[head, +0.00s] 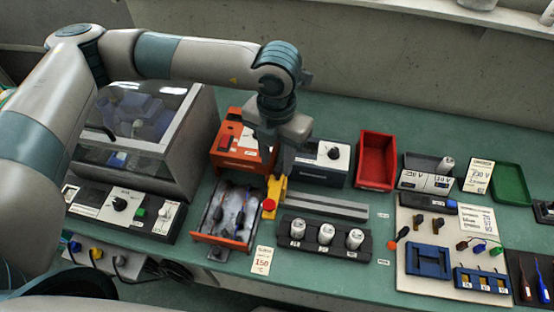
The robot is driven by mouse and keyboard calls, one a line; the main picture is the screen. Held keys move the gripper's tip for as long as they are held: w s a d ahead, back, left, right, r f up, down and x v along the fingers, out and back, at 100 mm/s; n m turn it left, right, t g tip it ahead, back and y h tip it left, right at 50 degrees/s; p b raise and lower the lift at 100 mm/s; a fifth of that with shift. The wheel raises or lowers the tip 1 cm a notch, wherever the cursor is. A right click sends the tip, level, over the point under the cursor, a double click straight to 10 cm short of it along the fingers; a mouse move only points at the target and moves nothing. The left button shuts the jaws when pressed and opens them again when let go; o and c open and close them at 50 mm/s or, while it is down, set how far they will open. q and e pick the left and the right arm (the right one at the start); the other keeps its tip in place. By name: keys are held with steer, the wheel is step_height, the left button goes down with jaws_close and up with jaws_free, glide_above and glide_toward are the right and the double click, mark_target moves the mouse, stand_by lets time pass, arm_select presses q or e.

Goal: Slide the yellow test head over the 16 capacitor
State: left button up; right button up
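The yellow test head (280,186), with a red knob on its front, stands at the left end of a grey rail (335,208). Three silver capacitors stand upright in a black holder (312,248) in front of the rail: left (297,229), middle (326,234) and right (355,239). Their small labels are too blurred to read surely. The test head is left of all three and not over any. My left gripper (284,172) points down right at the test head's top; its fingers overlap in this view, hiding whether they grip it. My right gripper is out of view.
Left of the head is an orange-fronted tray (222,239) with leads. Behind stand an orange box (233,150), a dark meter box (323,165) and a red bin (376,160). A tool board (428,225) lies right.

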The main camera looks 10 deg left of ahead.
arm_select(q)
steer(key=shift+f, duration=1.25)
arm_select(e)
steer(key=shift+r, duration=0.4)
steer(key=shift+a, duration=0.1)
